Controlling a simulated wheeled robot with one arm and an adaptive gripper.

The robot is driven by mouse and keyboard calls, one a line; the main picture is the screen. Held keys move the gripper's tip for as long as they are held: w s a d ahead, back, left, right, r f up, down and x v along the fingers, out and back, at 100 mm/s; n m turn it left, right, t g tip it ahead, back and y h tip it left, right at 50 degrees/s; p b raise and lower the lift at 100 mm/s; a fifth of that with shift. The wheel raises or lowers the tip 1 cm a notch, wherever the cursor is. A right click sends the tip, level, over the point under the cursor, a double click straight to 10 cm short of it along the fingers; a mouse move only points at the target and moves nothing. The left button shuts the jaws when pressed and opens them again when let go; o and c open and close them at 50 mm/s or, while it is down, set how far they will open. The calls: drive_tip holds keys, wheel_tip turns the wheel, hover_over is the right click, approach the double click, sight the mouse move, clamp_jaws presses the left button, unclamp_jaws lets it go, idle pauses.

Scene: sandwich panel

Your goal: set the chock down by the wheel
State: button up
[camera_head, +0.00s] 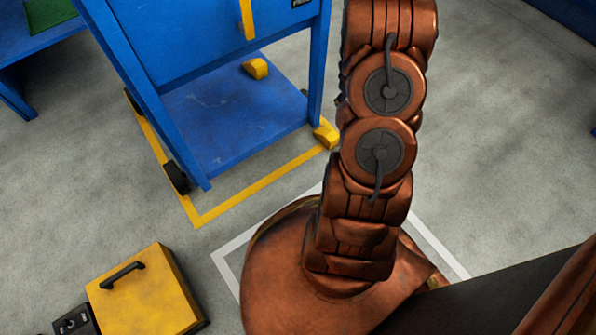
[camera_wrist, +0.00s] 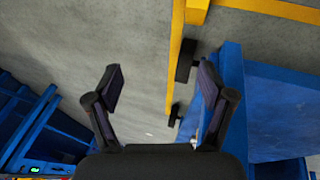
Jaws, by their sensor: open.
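A yellow chock (camera_head: 326,133) stands on the floor by the right front leg of the blue cart (camera_head: 235,110); the wheel at that corner is not visible in the head view. A second yellow chock (camera_head: 256,68) lies on the cart's lower shelf. A black wheel (camera_head: 177,178) shows at the cart's near left corner. In the wrist view my gripper (camera_wrist: 160,78) is open with nothing between its fingers. Two black wheels (camera_wrist: 185,60) show just right of centre, and a yellow piece (camera_wrist: 197,10) at the top edge may be a chock. My gripper is not visible in the head view.
Yellow floor tape (camera_head: 247,194) outlines the cart's place. A yellow case (camera_head: 145,295) with a black handle sits on the floor at lower left. A blue bench (camera_head: 40,60) stands at upper left. Grey floor at right is clear.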

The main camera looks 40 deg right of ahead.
drive_tip(key=s+a+r+m+g, duration=0.1)
drive_tip(key=s+a+r+g, duration=0.3)
drive_tip(key=a+r, duration=1.25)
drive_tip(key=s+a+r+g+y, duration=0.1)
drive_tip(key=s+a+r, duration=0.3)
drive_tip(key=s+a, duration=0.6)
drive_tip(key=s+a+r+g+y, duration=0.1)
drive_tip(key=s+a+r, duration=0.4)
drive_tip(key=s+a, duration=0.5)
drive_tip(key=shift+s+a+r+n+y, duration=0.25)
drive_tip(key=shift+a+y, duration=0.35)
drive_tip(key=shift+a, duration=0.6)
drive_tip(key=shift+w, duration=0.1)
